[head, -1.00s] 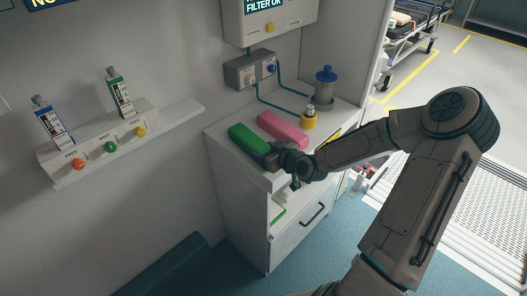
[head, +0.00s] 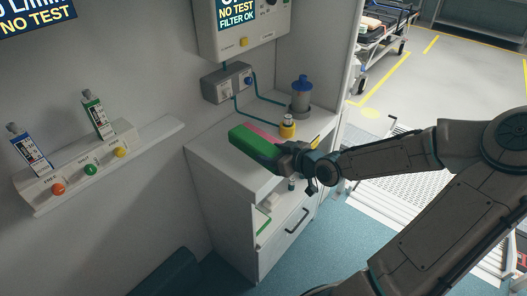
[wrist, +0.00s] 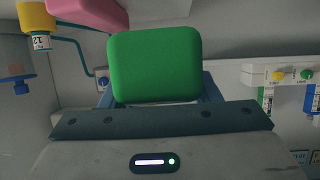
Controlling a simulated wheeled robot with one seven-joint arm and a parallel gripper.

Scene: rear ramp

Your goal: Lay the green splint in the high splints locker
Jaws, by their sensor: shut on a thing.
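The green splint (head: 252,143) is a long padded block, held level just above the white cabinet top and covering part of the pink splint behind it. My gripper (head: 279,156) is shut on its near end. In the wrist view the green splint (wrist: 155,65) fills the space between the fingers, its end face towards the camera. I cannot make out a high splints locker in these views. The cabinet front has an open compartment with something green (head: 263,227) inside, partly hidden.
The pink splint (head: 262,131) lies on the cabinet top (head: 222,158). A drawer (head: 285,238) is below.

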